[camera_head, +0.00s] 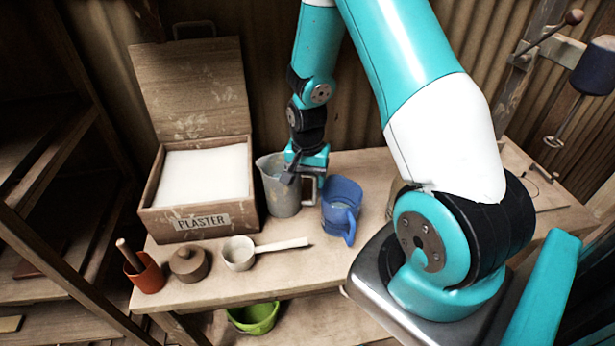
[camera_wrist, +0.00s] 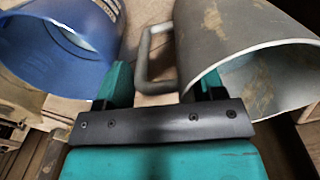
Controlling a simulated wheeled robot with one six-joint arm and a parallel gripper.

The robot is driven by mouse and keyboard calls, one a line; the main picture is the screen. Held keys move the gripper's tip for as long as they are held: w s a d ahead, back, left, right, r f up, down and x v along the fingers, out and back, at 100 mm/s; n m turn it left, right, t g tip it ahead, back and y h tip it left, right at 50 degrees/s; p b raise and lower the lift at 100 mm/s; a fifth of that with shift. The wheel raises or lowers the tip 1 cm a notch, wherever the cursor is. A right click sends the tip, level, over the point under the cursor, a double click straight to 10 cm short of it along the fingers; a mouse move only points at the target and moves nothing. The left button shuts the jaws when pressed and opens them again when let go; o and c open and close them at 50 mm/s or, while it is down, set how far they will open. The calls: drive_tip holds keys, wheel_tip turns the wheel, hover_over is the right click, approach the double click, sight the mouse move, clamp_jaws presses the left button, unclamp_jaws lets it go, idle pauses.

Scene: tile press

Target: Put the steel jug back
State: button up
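The steel jug (camera_head: 281,196) stands upright on the wooden bench (camera_head: 335,268), beside the plaster box, with its handle to the right. My gripper (camera_head: 304,172) is low over the jug's handle side. In the wrist view, the grey jug (camera_wrist: 240,50) is at the right and its handle (camera_wrist: 146,55) reaches between my two fingers. My gripper (camera_wrist: 165,85) is open, with a gap visible between the handle and the left finger. Whether the right finger touches the jug is unclear.
A blue jug (camera_head: 341,203) stands close on the right, also near the left finger in the wrist view (camera_wrist: 50,45). An open plaster box (camera_head: 198,222) is left. A green bucket (camera_head: 254,318) is below.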

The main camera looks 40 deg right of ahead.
wheel_tip(320, 180, up, 12)
drive_tip(key=b, duration=0.2)
drive_tip(key=s+a+r+n+y, duration=0.1)
drive_tip(key=s+a+r+n, duration=0.1)
drive_tip(key=a+r+n, duration=0.35)
drive_tip(key=s+a+r+n+y, duration=0.1)
drive_tip(key=s+a+r+n, duration=0.15)
drive_tip(key=a, duration=0.65)
drive_tip(key=s+a+r+n+y, duration=0.2)
drive_tip(key=s+a+r+n, duration=0.1)
drive_tip(key=s+a+n, duration=0.7)
drive_tip(key=s+a, duration=0.1)
drive_tip(key=s, duration=0.1)
drive_tip(key=shift+s+r+n, duration=0.3)
drive_tip(key=shift+s, duration=0.05)
